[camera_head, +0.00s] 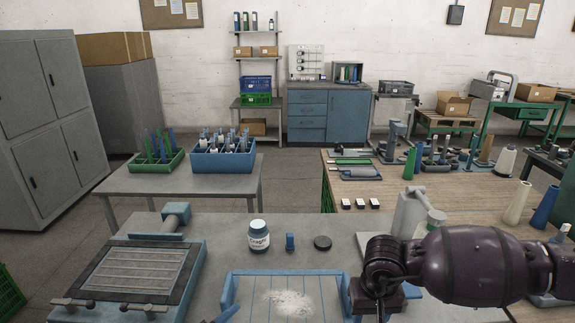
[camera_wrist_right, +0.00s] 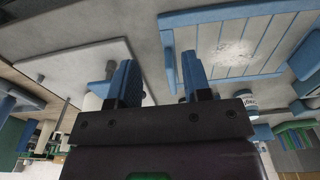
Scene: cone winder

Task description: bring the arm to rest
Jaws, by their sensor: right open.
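My right arm comes in from the right in the head view. Its gripper (camera_head: 379,302) points down beside the right edge of a blue-framed tray (camera_head: 228,292); its fingertips are hidden there. In the right wrist view the gripper (camera_wrist_right: 158,65) has its two blue-black fingers apart, with nothing between them. The slatted tray also shows in the wrist view (camera_wrist_right: 205,14), with white powder (camera_head: 289,301) on its middle. My left gripper is in neither view.
Behind the tray stand a labelled jar (camera_head: 259,238), a small blue block (camera_head: 290,242) and a dark disc (camera_head: 322,242). A grey upright device (camera_head: 409,212) stands close behind my right wrist. A wooden bench (camera_head: 465,205) with cones and tools lies beyond.

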